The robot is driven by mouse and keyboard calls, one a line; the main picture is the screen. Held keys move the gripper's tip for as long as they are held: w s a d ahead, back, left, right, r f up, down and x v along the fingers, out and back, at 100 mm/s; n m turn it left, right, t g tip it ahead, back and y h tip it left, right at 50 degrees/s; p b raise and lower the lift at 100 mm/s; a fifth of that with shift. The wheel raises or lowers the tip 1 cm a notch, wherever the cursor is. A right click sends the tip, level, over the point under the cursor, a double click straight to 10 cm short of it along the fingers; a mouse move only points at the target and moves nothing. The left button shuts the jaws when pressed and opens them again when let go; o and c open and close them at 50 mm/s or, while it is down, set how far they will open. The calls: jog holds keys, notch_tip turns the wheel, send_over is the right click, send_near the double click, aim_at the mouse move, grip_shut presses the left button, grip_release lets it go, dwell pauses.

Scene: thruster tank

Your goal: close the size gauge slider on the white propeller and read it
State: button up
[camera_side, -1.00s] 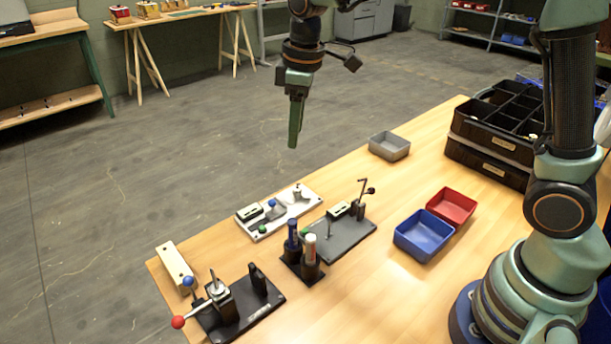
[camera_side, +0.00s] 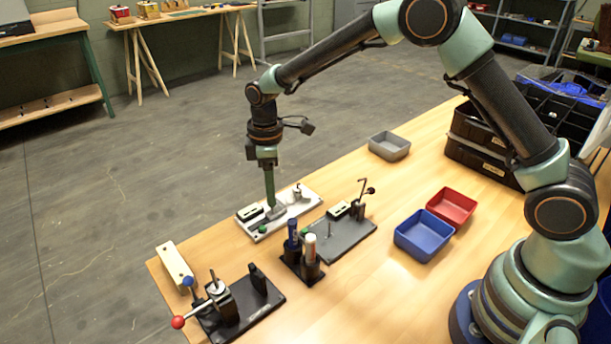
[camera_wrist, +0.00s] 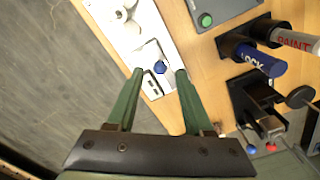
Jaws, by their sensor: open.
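The size gauge is a white plate (camera_side: 308,203) on the table, and it also shows in the wrist view (camera_wrist: 165,33). The white propeller (camera_side: 297,194) sits at its far right end; a white round part at the top of the wrist view (camera_wrist: 121,12) appears to be it. A grey slider block (camera_side: 277,212) stands mid-plate, apart from the propeller. A small box with a dark face (camera_side: 250,213) is at the left end; no reading is legible. My gripper (camera_side: 270,206) points down at the slider. Its green fingers (camera_wrist: 159,71) are apart; contact is unclear.
A grey plate (camera_side: 345,240) with upright posts lies beside the gauge. A toggle clamp (camera_side: 222,300) is nearer. Blue (camera_side: 424,236), red (camera_side: 451,206) and grey bins (camera_side: 389,146) are to the right.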

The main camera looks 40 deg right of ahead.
jog(key=shift+f, duration=2.05)
jog(key=shift+c, duration=0.4)
grip_shut()
jog(key=shift+d+r, duration=0.1)
